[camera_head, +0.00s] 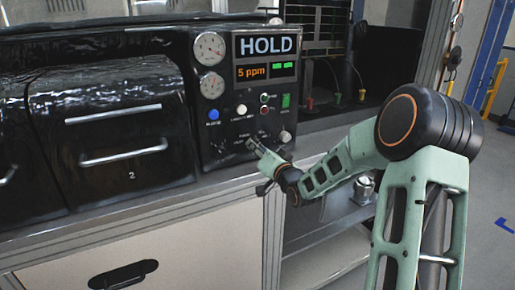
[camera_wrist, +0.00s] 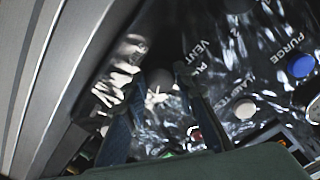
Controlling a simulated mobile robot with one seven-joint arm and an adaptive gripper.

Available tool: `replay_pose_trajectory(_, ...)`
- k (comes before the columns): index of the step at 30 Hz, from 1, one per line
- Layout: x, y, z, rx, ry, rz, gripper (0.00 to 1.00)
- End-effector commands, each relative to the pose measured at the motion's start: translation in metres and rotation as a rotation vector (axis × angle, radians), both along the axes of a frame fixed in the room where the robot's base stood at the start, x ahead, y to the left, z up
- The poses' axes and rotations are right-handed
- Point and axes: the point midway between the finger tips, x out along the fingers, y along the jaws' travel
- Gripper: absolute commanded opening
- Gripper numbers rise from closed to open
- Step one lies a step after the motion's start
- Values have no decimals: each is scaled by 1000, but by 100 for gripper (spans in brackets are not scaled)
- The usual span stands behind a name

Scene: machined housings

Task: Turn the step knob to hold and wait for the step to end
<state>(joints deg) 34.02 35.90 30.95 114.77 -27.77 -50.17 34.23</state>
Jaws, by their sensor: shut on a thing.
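The black control panel (camera_head: 225,88) carries a display (camera_head: 267,48) that reads HOLD, with "5 ppm" in orange and green lit fields below. My gripper (camera_head: 254,147) is at the panel's lower part, its fingers against the dial area. In the wrist view my gripper (camera_wrist: 159,76) has its two fingers closed around the step knob (camera_wrist: 160,79), a dark round knob mostly hidden between them. The lettering around it is partly covered; "VENT" and part of a word starting with P show. The knob's pointer is too dark to read.
A blue purge button (camera_wrist: 301,66) and a white lamp test button (camera_wrist: 243,110) sit beside the fingers. Two gauges (camera_head: 210,46) are at the panel's upper left. Another knob (camera_head: 285,137) is right of my gripper.

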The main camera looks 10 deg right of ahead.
Motion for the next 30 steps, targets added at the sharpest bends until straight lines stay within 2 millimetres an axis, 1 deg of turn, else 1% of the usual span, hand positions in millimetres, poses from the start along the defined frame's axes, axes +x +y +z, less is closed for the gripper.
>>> replay_pose_trajectory(9,0,0,0,87,31,1,2)
replay_pose_trajectory(23,0,0,-1,98,33,1,2)
replay_pose_trajectory(24,0,0,-1,98,33,1,30)
replay_pose_trajectory(28,0,0,0,97,33,1,44)
replay_pose_trajectory(30,0,0,0,97,32,0,44)
